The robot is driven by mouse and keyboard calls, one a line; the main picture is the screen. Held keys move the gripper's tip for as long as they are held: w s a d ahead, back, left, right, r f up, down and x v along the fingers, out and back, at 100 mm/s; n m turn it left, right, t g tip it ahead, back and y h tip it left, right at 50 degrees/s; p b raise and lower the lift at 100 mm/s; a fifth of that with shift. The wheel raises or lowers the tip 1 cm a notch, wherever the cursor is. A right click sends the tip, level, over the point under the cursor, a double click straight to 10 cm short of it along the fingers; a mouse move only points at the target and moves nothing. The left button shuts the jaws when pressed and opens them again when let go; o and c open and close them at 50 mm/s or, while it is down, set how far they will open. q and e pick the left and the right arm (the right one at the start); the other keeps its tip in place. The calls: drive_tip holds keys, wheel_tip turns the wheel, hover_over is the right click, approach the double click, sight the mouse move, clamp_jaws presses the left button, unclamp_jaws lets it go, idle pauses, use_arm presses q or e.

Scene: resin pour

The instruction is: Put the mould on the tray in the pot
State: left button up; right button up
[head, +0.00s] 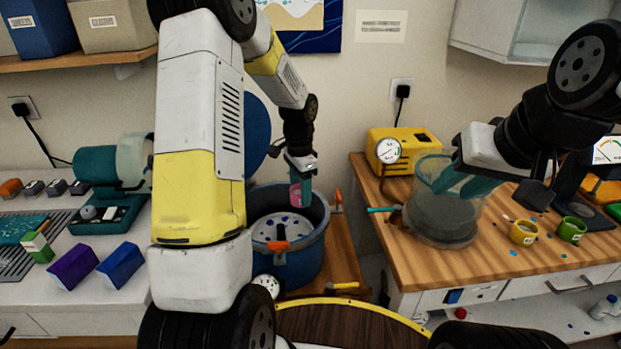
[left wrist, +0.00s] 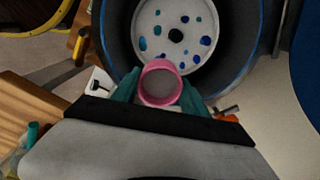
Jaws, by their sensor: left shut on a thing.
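The mould (head: 296,194) is a small pink round cup. My left gripper (head: 301,187) is shut on it and holds it over the blue pot (head: 303,264). In the left wrist view the mould (left wrist: 160,85) sits between the teal fingers, at the near side of the open pot (left wrist: 112,42). A pale speckled disc (left wrist: 175,32) with a dark centre lies inside the pot. My right gripper (head: 462,184) looks open and empty, at the clear cylinder (head: 440,212) on the wooden bench. My left arm hides part of the pot's left side in the head view.
A yellow pump with a gauge (head: 405,148) stands behind the cylinder. Yellow (head: 523,232) and green (head: 571,230) cups stand to its right. Purple (head: 73,266) and blue (head: 121,265) blocks lie on the left bench. An orange clamp (head: 272,246) is on the pot's front.

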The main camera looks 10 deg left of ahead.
use_arm(q)
drive_tip(key=shift+f, duration=6.6)
drive_tip(key=shift+f, duration=0.45)
drive_tip(key=o, duration=1.5)
drive_tip(key=shift+r, duration=7.5)
